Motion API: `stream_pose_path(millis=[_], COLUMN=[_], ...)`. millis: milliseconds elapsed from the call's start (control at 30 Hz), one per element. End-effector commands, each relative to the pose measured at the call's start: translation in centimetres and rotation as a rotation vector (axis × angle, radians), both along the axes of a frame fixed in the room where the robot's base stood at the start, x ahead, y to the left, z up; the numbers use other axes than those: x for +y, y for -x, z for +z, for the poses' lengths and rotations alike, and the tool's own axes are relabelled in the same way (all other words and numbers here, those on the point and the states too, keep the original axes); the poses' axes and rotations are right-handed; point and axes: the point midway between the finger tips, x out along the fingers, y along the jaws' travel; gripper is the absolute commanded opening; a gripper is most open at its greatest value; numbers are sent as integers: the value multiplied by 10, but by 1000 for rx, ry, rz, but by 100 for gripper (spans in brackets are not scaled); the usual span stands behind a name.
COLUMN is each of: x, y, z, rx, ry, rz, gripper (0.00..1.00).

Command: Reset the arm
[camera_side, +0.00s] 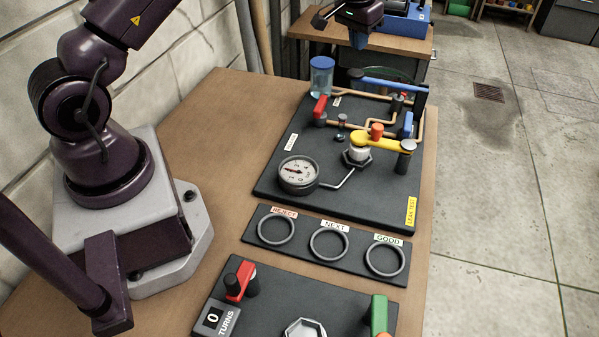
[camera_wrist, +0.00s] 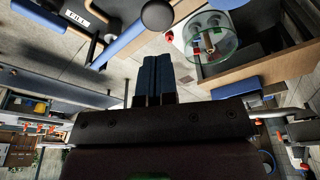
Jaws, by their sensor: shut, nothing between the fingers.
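My gripper shows at the top of the side view, where its blue fingertips (camera_side: 358,41) hang below a dark wrist body. It is above and behind the leak test board (camera_side: 270,172), near the back of the bench. In the wrist view the two blue fingers (camera_wrist: 153,76) lie side by side, shut, with nothing held. Most of my upper arm is cut off by the top edge of the side view.
The board carries a gauge (camera_side: 298,174), a yellow lever (camera_side: 378,142) and a blue-lidded jar (camera_side: 321,76). In front lie a three-ring panel (camera_side: 304,256) and a turns-counter board (camera_side: 275,300). A clear round vessel (camera_wrist: 207,40) shows in the wrist view. Bare floor lies right.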

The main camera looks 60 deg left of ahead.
Motion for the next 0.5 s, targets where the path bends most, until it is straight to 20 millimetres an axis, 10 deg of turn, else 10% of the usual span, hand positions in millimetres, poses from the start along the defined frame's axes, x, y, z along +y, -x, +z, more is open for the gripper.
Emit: stream_pose_path(millis=[500], x=[-10], y=[34], z=[-17], rx=[90], ry=[26], rz=[10], gripper=[0])
